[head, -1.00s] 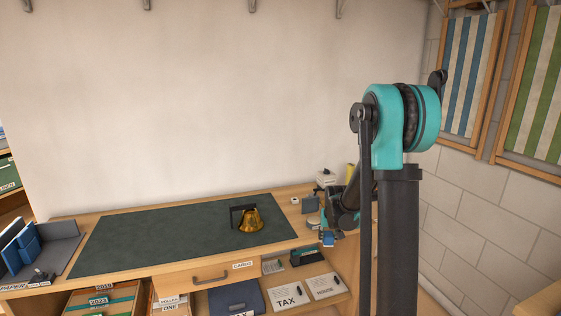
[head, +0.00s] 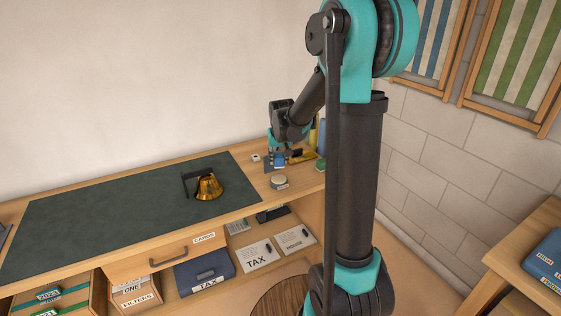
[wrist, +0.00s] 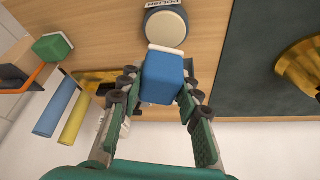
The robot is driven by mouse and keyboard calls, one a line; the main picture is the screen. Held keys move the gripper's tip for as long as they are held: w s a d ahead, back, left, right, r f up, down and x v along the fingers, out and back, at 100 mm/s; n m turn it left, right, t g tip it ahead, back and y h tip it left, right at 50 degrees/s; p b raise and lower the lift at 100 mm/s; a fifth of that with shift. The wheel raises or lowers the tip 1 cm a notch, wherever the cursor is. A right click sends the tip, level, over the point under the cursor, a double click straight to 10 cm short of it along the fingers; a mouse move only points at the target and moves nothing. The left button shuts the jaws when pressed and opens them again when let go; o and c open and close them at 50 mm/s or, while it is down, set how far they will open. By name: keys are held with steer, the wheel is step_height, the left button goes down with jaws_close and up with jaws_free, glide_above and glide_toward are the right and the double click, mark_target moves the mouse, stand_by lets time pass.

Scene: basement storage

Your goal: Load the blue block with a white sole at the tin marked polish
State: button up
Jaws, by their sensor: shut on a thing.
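The blue block (wrist: 163,79) has a white sole (wrist: 166,50) along its edge toward the tin in the wrist view. My gripper (wrist: 160,88) is shut on the block, with a finger on each side. In the head view my gripper (head: 281,148) and the blue block (head: 279,161) are at the bench's right end, behind the tin in the picture. The round tin (head: 279,182) stands near the bench's front edge. In the wrist view the tin (wrist: 166,27) has a pale lid and a label reading POLISH beside it. I cannot tell the block's height over the wood.
A brass bell (head: 208,187) stands on the dark mat (head: 110,212). A green block (wrist: 52,47), a blue cylinder (wrist: 57,108) and a yellow cylinder (wrist: 75,120) lie left in the wrist view. A small white item (head: 255,158) stands near the mat. Bare wood surrounds the tin.

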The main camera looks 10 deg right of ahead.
mark_target(278, 176)
steer(key=shift+f, duration=2.75)
steer(key=shift+f, duration=0.6)
steer(key=shift+r, duration=3.55)
